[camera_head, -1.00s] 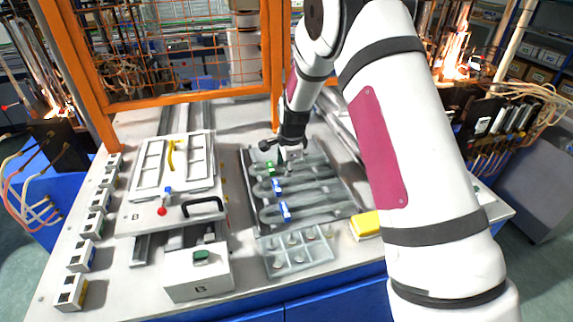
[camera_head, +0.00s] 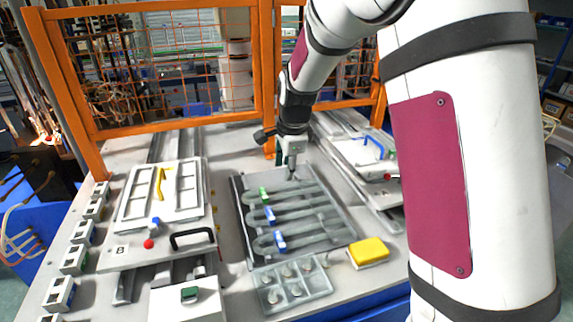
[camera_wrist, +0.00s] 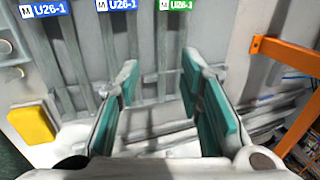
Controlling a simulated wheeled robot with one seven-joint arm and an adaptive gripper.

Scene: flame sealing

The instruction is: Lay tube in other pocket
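Several grey tubes lie side by side in a dark grey tray (camera_head: 243,200) at the middle of the bench. One has a green tag (camera_head: 264,194); two have blue tags, the middle one (camera_head: 269,214) and the nearest one (camera_head: 280,241). In the wrist view the green tag (camera_wrist: 178,5) and the two blue tags (camera_wrist: 116,5) read U26-1. My gripper (camera_head: 292,177) points down above the tray's far end. In the wrist view its teal-padded fingers (camera_wrist: 160,82) stand apart with nothing clearly held between them.
Fixture B (camera_head: 118,252), with a white framed plate (camera_head: 136,203) and a yellow piece (camera_head: 160,184), stands left. A similar fixture (camera_head: 362,152) stands right. A clear compartment box (camera_head: 300,298) and a yellow block (camera_head: 369,251) sit in front. An orange mesh fence (camera_head: 180,115) closes the back.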

